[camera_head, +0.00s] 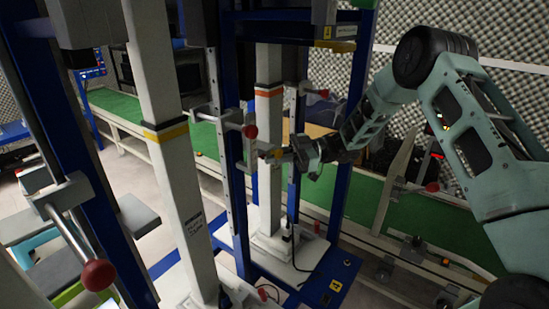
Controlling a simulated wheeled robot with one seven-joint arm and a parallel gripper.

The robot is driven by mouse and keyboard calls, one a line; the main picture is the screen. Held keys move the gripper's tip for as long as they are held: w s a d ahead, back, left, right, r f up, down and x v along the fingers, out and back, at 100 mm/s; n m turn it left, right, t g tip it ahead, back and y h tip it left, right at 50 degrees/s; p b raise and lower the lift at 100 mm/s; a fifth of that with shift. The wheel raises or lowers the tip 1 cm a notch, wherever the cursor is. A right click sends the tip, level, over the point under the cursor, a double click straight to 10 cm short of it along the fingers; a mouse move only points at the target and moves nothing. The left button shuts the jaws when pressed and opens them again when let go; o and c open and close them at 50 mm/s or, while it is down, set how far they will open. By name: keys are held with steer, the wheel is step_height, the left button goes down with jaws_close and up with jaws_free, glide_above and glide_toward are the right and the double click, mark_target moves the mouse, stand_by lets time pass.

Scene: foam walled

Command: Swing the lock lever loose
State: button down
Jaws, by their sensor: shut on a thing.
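My gripper (281,155) reaches in from the right, in the middle of the view, between the blue frame posts. It is shut on what looks like the lock lever (262,153), a short bar coming from a grey bracket on the upright. The fingers hide most of its end, so its exact angle cannot be told. Just above and to the left, a similar lever with a red ball knob (250,131) stands apart from the fingers.
A white column with a yellow band (174,133) stands left of my gripper. A column with an orange band (268,92) is close behind it. Another red-knobbed lever (98,274) is at the near left. A green conveyor (355,197) runs behind. Blue posts leave little room.

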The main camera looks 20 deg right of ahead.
steer(key=shift+w+g, duration=0.1)
steer(key=shift+g, duration=0.3)
steer(key=c, duration=1.5)
jaws_free()
steer(key=shift+o, duration=0.2)
steer(key=shift+t, duration=0.3)
